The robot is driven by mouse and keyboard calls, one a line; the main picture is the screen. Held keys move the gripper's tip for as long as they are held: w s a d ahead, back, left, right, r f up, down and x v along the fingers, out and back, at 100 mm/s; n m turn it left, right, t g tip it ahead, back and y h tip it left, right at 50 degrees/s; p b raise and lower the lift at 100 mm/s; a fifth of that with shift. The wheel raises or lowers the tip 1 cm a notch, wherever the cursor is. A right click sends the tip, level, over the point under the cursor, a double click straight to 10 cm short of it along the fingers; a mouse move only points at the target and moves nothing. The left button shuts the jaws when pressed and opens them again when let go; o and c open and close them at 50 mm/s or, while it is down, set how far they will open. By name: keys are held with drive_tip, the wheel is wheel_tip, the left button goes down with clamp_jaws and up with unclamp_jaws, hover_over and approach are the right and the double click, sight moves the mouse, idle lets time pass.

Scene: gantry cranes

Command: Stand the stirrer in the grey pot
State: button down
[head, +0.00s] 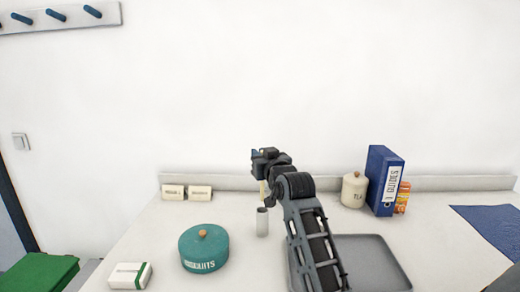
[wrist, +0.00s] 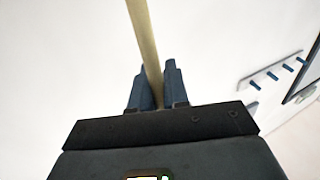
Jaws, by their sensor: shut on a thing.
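The stirrer, a thin pale wooden stick (wrist: 144,40), is between the two blue fingers of my gripper (wrist: 156,88) in the wrist view. My gripper is shut on it. In the head view my gripper (head: 256,154) is raised above the counter, largely hidden by my own arm. A short pale length of the stirrer (head: 262,189) shows below it, upright or nearly so. The grey pot (head: 262,223), a small narrow cylinder, stands on the counter just below the stirrer. I cannot tell whether the stirrer's lower end is above, behind or inside the pot.
A teal biscuit tin (head: 204,250) stands left of the pot, with a white and green box (head: 130,276) further left. A grey tray (head: 392,270) lies to the right, partly behind my arm. A tea jar (head: 354,190) and blue binder (head: 384,180) stand at the back right.

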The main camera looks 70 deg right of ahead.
sight(263, 185)
drive_tip(key=shift+f+b, duration=2.45)
drive_tip(key=shift+f, duration=1.7)
drive_tip(key=c, duration=1)
unclamp_jaws()
drive_tip(key=shift+c, duration=0.2)
drive_tip(key=b+v, duration=0.1)
drive_tip(key=v, duration=0.5)
drive_tip(key=shift+s+a, duration=0.65)
drive_tip(key=shift+s, duration=0.05)
